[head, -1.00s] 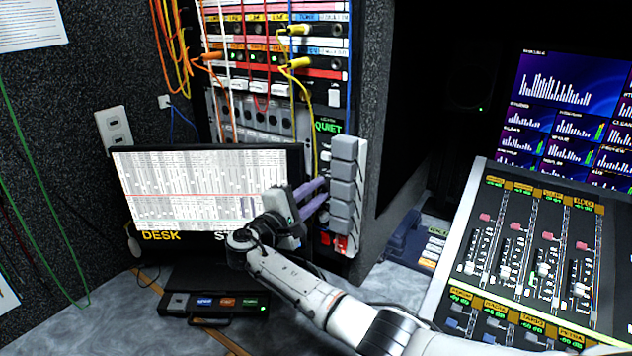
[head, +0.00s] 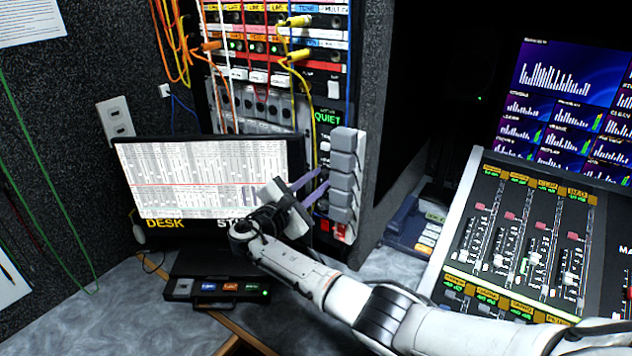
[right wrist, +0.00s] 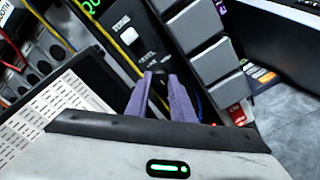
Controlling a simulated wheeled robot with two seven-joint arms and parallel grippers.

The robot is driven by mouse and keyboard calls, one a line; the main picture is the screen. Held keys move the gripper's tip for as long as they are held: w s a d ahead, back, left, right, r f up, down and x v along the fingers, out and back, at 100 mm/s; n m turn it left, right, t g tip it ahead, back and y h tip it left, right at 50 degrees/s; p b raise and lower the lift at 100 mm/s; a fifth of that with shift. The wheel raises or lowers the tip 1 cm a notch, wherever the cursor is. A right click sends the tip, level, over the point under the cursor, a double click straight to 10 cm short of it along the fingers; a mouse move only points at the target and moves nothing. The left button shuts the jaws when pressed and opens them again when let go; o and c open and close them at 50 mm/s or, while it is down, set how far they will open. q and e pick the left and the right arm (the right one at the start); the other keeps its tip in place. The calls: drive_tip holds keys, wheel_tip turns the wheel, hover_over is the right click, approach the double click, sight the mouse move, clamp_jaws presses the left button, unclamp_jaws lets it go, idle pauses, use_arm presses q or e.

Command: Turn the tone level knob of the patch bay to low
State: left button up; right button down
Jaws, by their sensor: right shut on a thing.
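The patch bay (head: 262,96) is the rack of cables, jacks and switches at the upper middle of the head view. Its right-hand strip carries a green QUIET display (head: 327,116) and a white TONE switch (right wrist: 129,35). My right gripper (head: 325,178) has its purple fingers at this strip, just under the small LEVEL lettering in the right wrist view (right wrist: 160,76). The fingers are close together, shut on the tone level knob, which they hide almost wholly. I cannot read where the knob points. My left gripper is not in view.
Grey blocks (head: 342,188) stick out just right of the fingers, with a red part (head: 340,230) below. A monitor (head: 205,178) stands close on the left. Cables hang above. A mixing desk (head: 520,240) fills the right.

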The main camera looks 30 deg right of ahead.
drive_tip(key=c, duration=1.5)
unclamp_jaws()
drive_tip(key=shift+c, duration=0.2)
drive_tip(key=shift+a, duration=0.15)
drive_tip(key=b+v, duration=0.1)
drive_tip(key=v, duration=0.9)
drive_tip(key=shift+s+f, duration=0.1)
